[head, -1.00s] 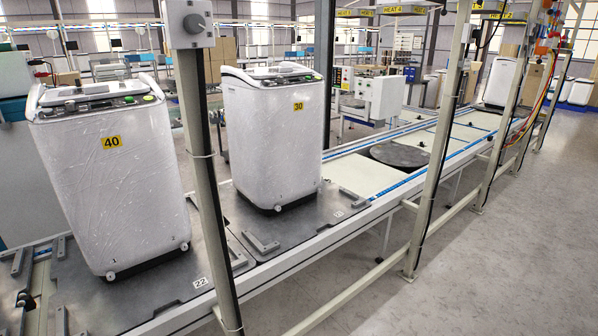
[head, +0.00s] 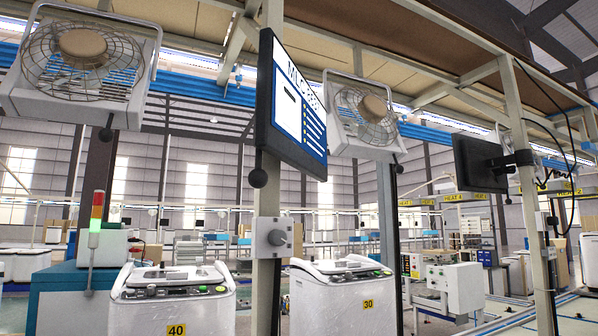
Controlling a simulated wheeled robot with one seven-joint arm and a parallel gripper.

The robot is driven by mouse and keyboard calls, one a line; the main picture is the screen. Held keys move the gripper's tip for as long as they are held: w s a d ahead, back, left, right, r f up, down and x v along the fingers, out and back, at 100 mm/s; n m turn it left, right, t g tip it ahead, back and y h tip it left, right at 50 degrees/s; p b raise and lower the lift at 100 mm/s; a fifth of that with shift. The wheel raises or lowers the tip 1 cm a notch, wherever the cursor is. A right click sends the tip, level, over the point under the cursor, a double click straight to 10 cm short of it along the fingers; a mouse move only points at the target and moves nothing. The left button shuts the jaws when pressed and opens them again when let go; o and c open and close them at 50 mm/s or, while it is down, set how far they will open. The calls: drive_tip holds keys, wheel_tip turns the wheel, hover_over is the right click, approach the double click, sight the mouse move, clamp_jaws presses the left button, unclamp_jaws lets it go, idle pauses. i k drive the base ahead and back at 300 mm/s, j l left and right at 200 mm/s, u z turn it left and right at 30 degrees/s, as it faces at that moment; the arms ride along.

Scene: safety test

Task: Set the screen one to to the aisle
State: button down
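A lit screen (head: 299,103) in a black frame hangs high on a pale post (head: 268,215). Its blue and white face is angled toward the right of the picture. A dark ball knob (head: 257,178) shows below its left edge. A second, dark screen (head: 480,162) is held by a black bracket (head: 523,158) on a post further right. No label tells which is screen one. My gripper is not in view.
Two caged fans (head: 83,58) and (head: 365,115) hang beside the lit screen. A grey switch box (head: 273,238) is on its post. Washing machines marked 40 (head: 172,305) and 30 (head: 340,300) stand below. A signal light (head: 95,220) stands at left.

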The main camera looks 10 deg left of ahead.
sight(480, 166)
drive_tip(key=i+l, duration=0.25)
drive_tip(key=i, duration=0.2)
drive_tip(key=i+l+z, duration=0.1)
drive_tip(key=i+l, duration=0.15)
drive_tip(key=i, duration=0.2)
drive_tip(key=i+l, duration=0.2)
drive_tip(key=i, duration=0.25)
drive_tip(key=i+l, duration=0.25)
drive_tip(key=i, duration=0.2)
drive_tip(key=i+l+z, duration=0.1)
drive_tip(key=i, duration=0.35)
drive_tip(key=i+l, duration=0.25)
drive_tip(key=i, duration=0.25)
drive_tip(key=i+l, duration=0.4)
